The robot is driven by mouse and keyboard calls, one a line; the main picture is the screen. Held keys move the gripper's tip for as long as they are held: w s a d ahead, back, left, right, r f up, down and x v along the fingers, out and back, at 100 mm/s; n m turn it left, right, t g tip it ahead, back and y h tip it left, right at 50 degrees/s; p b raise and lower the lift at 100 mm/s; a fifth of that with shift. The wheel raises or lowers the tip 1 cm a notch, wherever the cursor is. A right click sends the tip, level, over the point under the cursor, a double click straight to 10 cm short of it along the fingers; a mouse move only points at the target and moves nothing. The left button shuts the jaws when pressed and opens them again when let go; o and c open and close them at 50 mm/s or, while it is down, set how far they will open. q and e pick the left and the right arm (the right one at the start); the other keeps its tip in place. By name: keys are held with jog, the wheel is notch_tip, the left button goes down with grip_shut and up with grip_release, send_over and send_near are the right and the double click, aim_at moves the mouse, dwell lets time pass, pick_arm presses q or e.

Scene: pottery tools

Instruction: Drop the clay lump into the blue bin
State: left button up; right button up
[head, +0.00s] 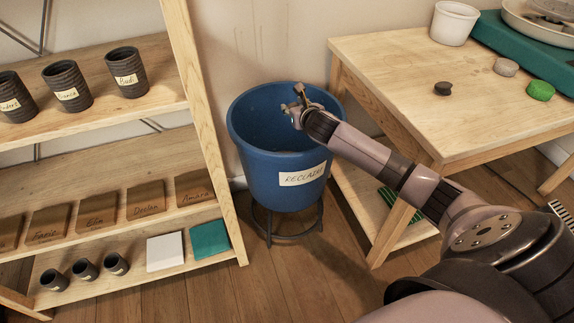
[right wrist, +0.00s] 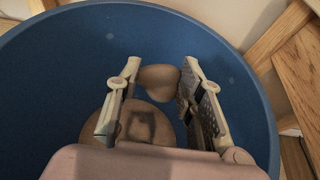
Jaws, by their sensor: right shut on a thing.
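The blue bin (head: 258,165), labelled "RECLAIM", stands on a dark metal stand between the shelf and the table. My right gripper (head: 298,105) is over the bin's open mouth, inside the rim outline. In the right wrist view, the gripper (right wrist: 162,88) has its fingers on either side of a brown clay lump (right wrist: 158,77) and is shut on it. In the head view the lump is not clearly visible. Below it in the wrist view, another brown rounded mass (right wrist: 135,122) lies inside the bin, with a shadow on it. My left gripper is not in view.
A wooden shelf (head: 185,85) with dark cups and brown tiles stands close at the bin's left.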

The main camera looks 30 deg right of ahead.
jog(key=o, duration=1.2)
jog(key=shift+o, duration=0.2)
jog(key=shift+s, duration=0.15)
jog(key=v, duration=1.1)
jog(key=shift+s, duration=0.35)
jog(key=shift+a+r, duration=0.1)
jog(key=shift+r, duration=0.05)
